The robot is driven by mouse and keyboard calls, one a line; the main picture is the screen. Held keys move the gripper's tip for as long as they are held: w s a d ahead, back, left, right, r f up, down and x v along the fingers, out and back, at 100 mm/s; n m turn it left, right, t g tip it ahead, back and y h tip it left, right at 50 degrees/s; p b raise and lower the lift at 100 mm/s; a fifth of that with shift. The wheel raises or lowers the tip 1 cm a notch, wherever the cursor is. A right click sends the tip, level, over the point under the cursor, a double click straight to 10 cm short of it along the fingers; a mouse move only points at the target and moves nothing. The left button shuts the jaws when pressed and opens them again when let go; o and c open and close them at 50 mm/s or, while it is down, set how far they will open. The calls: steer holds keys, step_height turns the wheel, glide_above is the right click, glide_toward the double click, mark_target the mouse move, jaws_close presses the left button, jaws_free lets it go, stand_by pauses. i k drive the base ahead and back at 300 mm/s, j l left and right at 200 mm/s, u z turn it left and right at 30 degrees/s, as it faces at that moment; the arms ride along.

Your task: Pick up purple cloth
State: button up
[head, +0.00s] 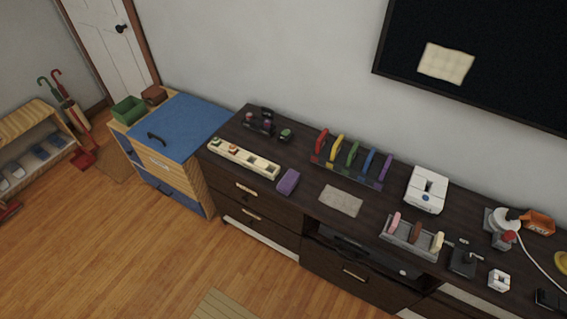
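A small purple block-like thing (288,181), which looks like the folded purple cloth, lies on the dark wooden cabinet top (312,205) near its front edge. It sits just right of a long cream tray with compartments (243,159) and left of a flat grey-beige cloth (341,200). Nothing covers it. My gripper is not in view.
A rack of coloured arches (352,158) stands behind the cloths. A grey tray (409,240) and a white box (427,189) are to the right. A blue-topped cabinet (182,126) adjoins on the left. The wooden floor in front (130,240) is mostly clear.

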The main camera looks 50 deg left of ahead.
mark_target(289, 180)
steer(key=u, duration=1.95)
